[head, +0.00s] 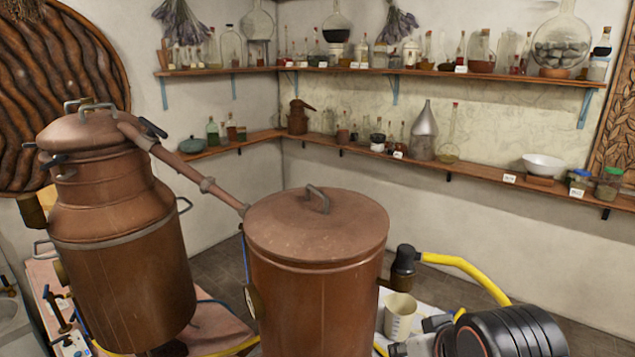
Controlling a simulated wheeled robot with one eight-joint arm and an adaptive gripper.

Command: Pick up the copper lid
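A round copper lid (285,225) with a raised arched metal handle (318,199) lies flat on the copper pot (315,305) in the middle of the head view. My gripper (412,337) is at the bottom right, right of the pot and lower than the lid. Its fingers point left, with a gap between the two tips. It looks open and empty, and it is apart from the lid. The lower part of the gripper is cut off by the frame edge.
A tall copper still (120,250) stands at left, its pipe (180,165) sloping down to the lid's left edge. A beige cup (400,316), a black fitting (403,262) and a yellow hose (465,268) are near my gripper. Wall shelves (450,178) hold glassware. Space above the lid is clear.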

